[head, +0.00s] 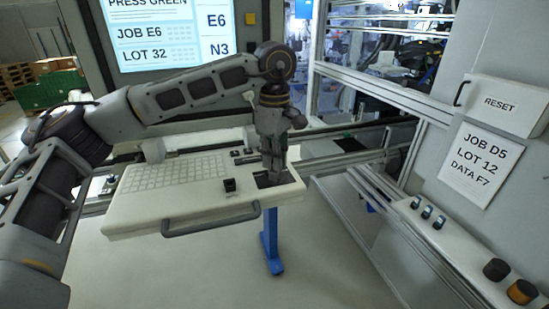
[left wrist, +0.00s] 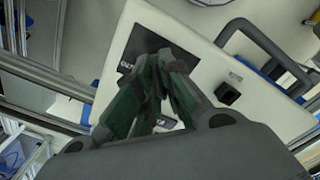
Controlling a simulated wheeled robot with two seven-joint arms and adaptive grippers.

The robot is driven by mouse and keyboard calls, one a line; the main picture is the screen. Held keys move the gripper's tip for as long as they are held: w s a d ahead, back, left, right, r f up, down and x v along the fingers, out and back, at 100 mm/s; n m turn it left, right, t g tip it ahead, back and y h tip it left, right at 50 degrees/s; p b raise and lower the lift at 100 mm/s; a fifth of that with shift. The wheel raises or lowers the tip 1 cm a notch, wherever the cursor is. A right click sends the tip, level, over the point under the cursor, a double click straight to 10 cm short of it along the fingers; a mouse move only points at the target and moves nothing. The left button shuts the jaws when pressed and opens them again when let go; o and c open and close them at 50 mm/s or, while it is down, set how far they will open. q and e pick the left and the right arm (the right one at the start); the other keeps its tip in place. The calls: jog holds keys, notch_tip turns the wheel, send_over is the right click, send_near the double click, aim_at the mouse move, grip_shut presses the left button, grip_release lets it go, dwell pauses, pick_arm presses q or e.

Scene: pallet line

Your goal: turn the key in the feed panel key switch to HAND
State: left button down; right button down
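The feed panel is a pale sloped console (head: 135,218) with a keyboard and a front handle. At its right end is a dark switch plate (head: 262,183), which also shows in the left wrist view (left wrist: 140,45) with small white lettering, partly covered and too small to read surely. My left gripper (head: 272,174) points down onto this plate. In the left wrist view its fingers (left wrist: 165,62) are together over the plate's middle and appear closed on the key. The key itself is hidden by the fingers, so its direction cannot be told. My right gripper is not in view.
A black square button (head: 230,185) stands left of the plate, and dark switches (head: 240,155) sit behind. A ledge with knobs (head: 496,269) and a RESET box (head: 500,103) are at the right. A screen (head: 170,35) is behind. Floor in front is clear.

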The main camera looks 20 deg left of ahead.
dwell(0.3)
pick_arm(q)
jog(key=shift+n+b, duration=0.7)
jog(key=shift+n, duration=1.6)
jog(key=shift+n+b, duration=0.5)
jog(key=shift+n, duration=2.2)
jog(key=shift+n+b, duration=0.4)
jog(key=shift+n, duration=1.1)
jog(key=shift+n+b, duration=0.4)
jog(key=shift+n, duration=2)
jog(key=c, duration=1)
grip_release()
